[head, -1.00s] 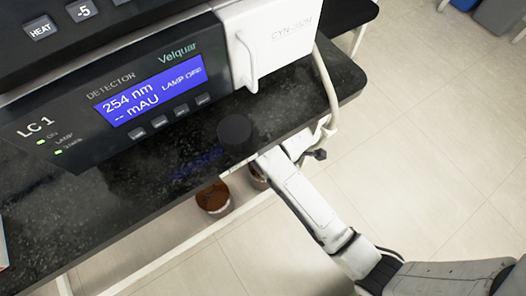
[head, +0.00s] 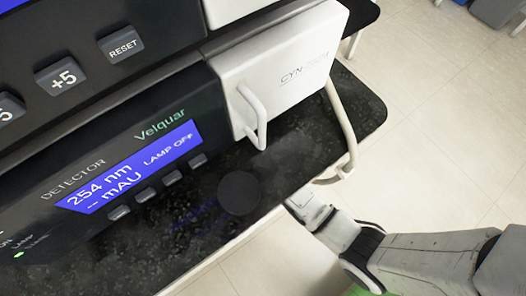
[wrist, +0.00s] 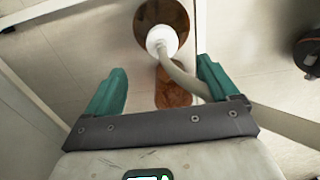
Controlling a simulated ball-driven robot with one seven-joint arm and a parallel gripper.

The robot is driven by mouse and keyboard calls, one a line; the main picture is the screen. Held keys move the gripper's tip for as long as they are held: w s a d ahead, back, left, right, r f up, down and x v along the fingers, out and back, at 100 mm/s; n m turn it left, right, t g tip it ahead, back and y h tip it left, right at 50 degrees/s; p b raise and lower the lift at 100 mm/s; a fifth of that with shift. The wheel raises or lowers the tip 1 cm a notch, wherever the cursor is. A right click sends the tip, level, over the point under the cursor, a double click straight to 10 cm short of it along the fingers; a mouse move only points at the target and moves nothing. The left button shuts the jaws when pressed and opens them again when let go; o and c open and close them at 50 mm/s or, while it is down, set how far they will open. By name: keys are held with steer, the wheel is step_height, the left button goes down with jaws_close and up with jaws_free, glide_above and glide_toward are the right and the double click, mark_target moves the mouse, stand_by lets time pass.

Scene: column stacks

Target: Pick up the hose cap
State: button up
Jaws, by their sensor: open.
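A white round cap (wrist: 162,38) on the end of a pale hose (wrist: 182,76) shows near the top of the wrist view; I take it as the hose cap. It lies over a brown round container (wrist: 178,18); whether it is seated on it, I cannot tell. My gripper (wrist: 162,80) is open, with its green fingers spread on either side of the hose and the cap ahead of the fingertips. Nothing is held. In the head view the gripper and cap are hidden below the bench.
The dark bench (head: 300,150) carries the detector (head: 120,190) and a white unit with a handle (head: 275,75). A pale tube (head: 343,125) hangs over its edge. A dark disc (head: 238,193) is on it. A second brown round thing (wrist: 172,97) lies below. Open floor is right.

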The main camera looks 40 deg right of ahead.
step_height(320, 180, down, 5)
steer(key=shift+f+b, duration=0.2)
steer(key=shift+b, duration=1)
step_height(320, 180, down, 5)
steer(key=b, duration=0.3)
steer(key=shift+s+a+f, duration=0.1)
steer(key=shift+s+a, duration=0.05)
steer(key=shift+c, duration=0.3)
steer(key=c, duration=1.1)
